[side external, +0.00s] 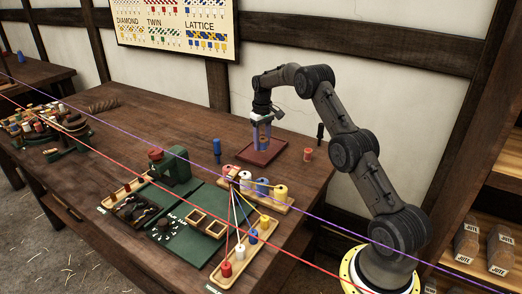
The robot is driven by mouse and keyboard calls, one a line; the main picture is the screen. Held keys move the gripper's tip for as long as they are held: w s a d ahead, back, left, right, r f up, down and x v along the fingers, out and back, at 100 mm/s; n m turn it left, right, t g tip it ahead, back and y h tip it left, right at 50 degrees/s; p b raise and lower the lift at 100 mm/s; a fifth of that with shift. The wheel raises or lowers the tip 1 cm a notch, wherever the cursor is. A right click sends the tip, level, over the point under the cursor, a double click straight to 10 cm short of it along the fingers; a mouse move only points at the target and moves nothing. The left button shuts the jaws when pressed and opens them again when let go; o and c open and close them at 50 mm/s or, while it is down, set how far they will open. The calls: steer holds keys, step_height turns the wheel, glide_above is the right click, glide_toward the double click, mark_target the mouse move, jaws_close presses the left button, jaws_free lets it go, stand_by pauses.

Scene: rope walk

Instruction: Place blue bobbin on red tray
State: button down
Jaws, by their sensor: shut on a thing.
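The red tray (280,148) lies flat on the wooden table near the back right. My gripper (264,139) points down over this tray and is shut on the blue bobbin, which is small and partly hidden by the fingers. The bobbin is over the tray's middle. I cannot tell whether its lower end touches the tray floor.
A blue upright piece (217,150) stands left of the tray, and a small red-orange spool (308,155) stands to its right. A wooden rack (290,207) with several spools is in front. Purple and red lines cross the view. Bare table lies behind the blue piece.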

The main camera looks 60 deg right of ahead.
mark_target(261, 149)
steer(key=shift+w+d+f, duration=0.25)
steer(key=shift+w+f, duration=0.15)
steer(key=shift+f, duration=1.7)
steer(key=shift+f, duration=0.15)
steer(key=shift+c, duration=1.5)
jaws_free()
